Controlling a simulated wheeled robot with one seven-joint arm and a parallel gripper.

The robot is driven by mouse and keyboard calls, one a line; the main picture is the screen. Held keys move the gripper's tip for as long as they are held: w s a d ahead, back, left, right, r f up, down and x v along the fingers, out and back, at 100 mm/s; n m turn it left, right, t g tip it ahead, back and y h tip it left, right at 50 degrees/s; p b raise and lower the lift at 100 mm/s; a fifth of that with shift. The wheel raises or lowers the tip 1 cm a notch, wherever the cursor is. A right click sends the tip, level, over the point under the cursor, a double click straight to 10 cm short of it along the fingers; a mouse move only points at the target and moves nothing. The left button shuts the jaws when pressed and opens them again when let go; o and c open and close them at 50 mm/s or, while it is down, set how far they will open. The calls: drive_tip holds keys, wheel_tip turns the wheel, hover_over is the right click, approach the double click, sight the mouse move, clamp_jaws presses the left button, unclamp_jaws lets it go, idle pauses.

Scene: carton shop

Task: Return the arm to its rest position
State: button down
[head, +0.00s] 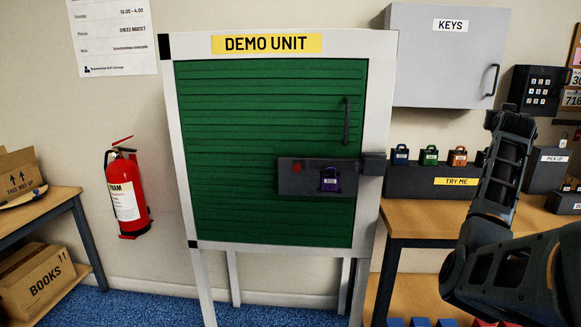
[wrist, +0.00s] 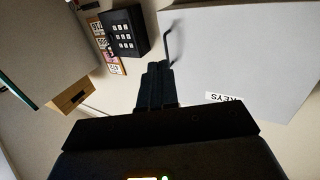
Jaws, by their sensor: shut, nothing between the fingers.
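My gripper (wrist: 158,70) shows in the wrist view with its two dark fingers together and nothing between them. It points toward the wall by the grey key cabinet (wrist: 235,55), whose handle shows just beyond the fingertips. In the head view my dark arm is folded at the right side, its forearm rising in front of the bench. Its upper end is just below and right of the key cabinet (head: 445,60). The fingers are not clearly made out in the head view.
A green-doored demo unit (head: 265,110) with a purple padlock (head: 330,180) on its hasp stands in the centre. Coloured padlocks sit on a black stand (head: 415,183) on the right bench (head: 420,222). A keypad box (head: 537,90) is close behind the arm. A fire extinguisher (head: 125,190) hangs left.

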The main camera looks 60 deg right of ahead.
drive_tip(key=w+a+f+n+t+y, duration=0.2)
drive_tip(key=w+a+f+n+t, duration=0.55)
drive_tip(key=w+a+f, duration=1.6)
drive_tip(key=w+a+f+n+t+y, duration=0.1)
drive_tip(key=w+a+f+t, duration=0.15)
drive_tip(key=a, duration=0.35)
drive_tip(key=w+a+f+n+t+y, duration=0.1)
drive_tip(key=w+a+f, duration=0.3)
drive_tip(key=a, duration=0.3)
drive_tip(key=s+a+f+n+t+y, duration=0.2)
drive_tip(key=a+n+y, duration=0.1)
drive_tip(key=a, duration=1)
drive_tip(key=s+a+f+n+t+y, duration=0.2)
drive_tip(key=a+y, duration=0.1)
drive_tip(key=a, duration=1)
drive_tip(key=s+a+r+n+y, duration=0.2)
drive_tip(key=s+a+r+y, duration=0.1)
drive_tip(key=s+a, duration=0.4)
drive_tip(key=s+a+r+n+y, duration=0.2)
drive_tip(key=s+a+r+y, duration=0.2)
drive_tip(key=s+a, duration=0.3)
drive_tip(key=shift+a+r+t+y, duration=0.2)
drive_tip(key=shift+a+t+y, duration=0.2)
drive_tip(key=shift+a, duration=0.75)
drive_tip(key=shift+s, duration=0.1)
